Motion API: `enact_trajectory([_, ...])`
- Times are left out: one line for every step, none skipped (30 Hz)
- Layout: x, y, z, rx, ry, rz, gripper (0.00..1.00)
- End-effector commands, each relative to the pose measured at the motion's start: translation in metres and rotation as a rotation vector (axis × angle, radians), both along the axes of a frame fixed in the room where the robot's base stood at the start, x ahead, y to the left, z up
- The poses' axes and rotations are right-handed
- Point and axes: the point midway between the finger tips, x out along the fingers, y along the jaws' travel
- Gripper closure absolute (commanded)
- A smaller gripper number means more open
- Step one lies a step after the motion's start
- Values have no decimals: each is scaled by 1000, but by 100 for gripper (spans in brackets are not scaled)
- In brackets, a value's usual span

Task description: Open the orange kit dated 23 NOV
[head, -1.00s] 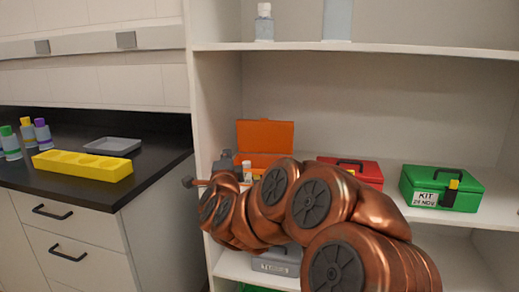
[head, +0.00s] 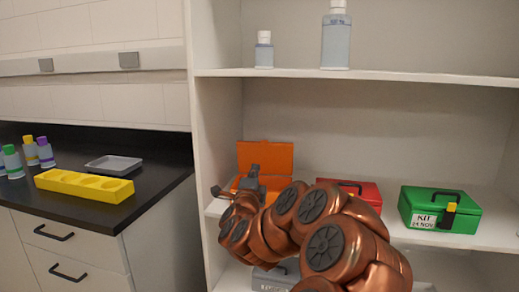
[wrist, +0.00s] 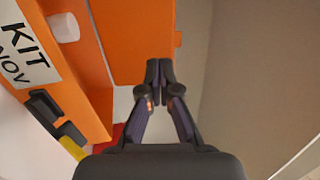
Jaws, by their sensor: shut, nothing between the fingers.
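The orange kit stands on the middle shelf with its lid (head: 265,157) raised upright; my arm hides most of its body in the head view. In the wrist view its front wall (wrist: 85,75) carries a white label (wrist: 22,50) reading KIT and NOV; the day number is out of frame. A dark latch (wrist: 50,112) with a yellow tab (wrist: 72,148) is on the front. The raised lid (wrist: 130,40) is ahead of my gripper (wrist: 160,68), whose fingers are shut and empty. In the head view my gripper (head: 254,172) is in front of the lid.
A red kit (head: 355,192) and a green kit (head: 438,209) labelled 24 NOV stand to the right on the same shelf. A white-capped thing (wrist: 63,27) is inside the orange kit. Two bottles (head: 336,40) stand above. A grey kit (head: 270,280) is below.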

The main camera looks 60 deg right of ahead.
Motion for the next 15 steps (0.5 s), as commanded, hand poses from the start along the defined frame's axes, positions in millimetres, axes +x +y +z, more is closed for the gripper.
enact_trajectory([3, -5, 4, 1, 2, -1, 100])
enact_trajectory([4, -8, 4, 2, 3, 0, 100])
enact_trajectory([5, -8, 4, 3, 7, 2, 100])
enact_trajectory([6, -9, 4, 4, 8, 3, 100])
enact_trajectory([7, -9, 4, 4, 11, 3, 100])
enact_trajectory([8, -10, 4, 3, 12, 5, 100])
enact_trajectory([8, -11, 4, 3, 13, 5, 100])
enact_trajectory([9, -12, 4, 3, 13, 5, 100])
enact_trajectory([9, -13, 5, 1, 13, 6, 100])
enact_trajectory([10, -13, 5, 1, 13, 6, 100])
enact_trajectory([10, -14, 5, 1, 14, 5, 100])
enact_trajectory([11, -15, 5, -1, 15, 6, 100])
enact_trajectory([11, -16, 5, 0, 15, 6, 100])
enact_trajectory([12, -17, 5, 0, 16, 6, 100])
enact_trajectory([13, -17, 5, 0, 17, 8, 100])
